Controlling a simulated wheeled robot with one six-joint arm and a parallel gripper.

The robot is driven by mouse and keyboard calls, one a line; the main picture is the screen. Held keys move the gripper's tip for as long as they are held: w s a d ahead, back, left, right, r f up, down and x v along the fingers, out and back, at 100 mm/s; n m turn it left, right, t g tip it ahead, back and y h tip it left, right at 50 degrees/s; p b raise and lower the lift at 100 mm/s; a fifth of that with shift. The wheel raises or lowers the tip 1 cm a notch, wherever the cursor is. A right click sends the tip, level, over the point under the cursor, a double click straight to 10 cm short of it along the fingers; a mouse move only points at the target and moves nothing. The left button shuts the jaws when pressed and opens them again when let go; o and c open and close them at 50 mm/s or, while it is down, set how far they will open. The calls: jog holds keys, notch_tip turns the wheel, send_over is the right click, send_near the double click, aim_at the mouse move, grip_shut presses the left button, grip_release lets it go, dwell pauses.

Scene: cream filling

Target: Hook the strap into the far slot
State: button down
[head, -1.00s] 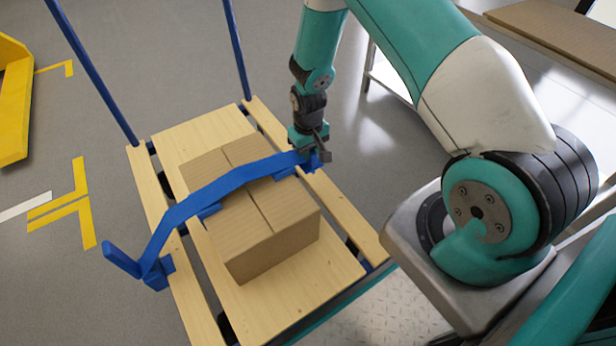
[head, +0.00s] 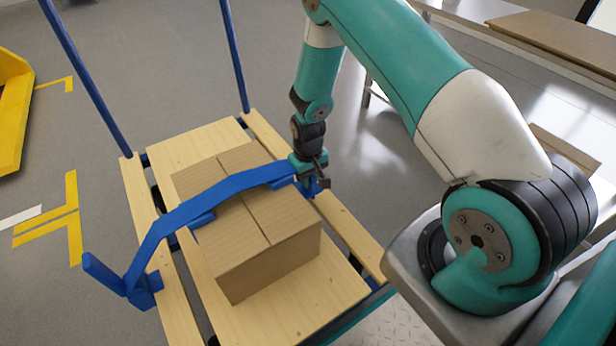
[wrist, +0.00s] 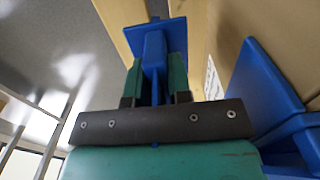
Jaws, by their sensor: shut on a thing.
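The blue strap (head: 220,186) runs from a blue bracket (head: 146,290) on the near-left rail, up over the cardboard box (head: 255,240), to the right-hand rail. My gripper (head: 311,172) is at the strap's right end, over that rail, shut on the blue end piece. In the wrist view the teal fingers (wrist: 156,82) clasp a blue stem with a wider blue plate (wrist: 174,32) beyond them. The strap's broad band (wrist: 265,88) shows at the right. The far slot is mostly hidden by my gripper; I cannot tell whether the hook is in it.
The box sits on a wooden-slatted cart (head: 270,322) with two blue upright posts (head: 88,80) (head: 234,58) at its far end. A yellow object (head: 14,110) stands at the left. A table (head: 520,50) is at the upper right.

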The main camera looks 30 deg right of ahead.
jog(key=shift+f+b, duration=1.6)
jog(key=shift+f, duration=0.5)
jog(key=shift+f+b, duration=0.6)
jog(key=shift+f, duration=0.8)
jog(key=c, duration=1)
grip_release()
jog(key=shift+o, duration=0.2)
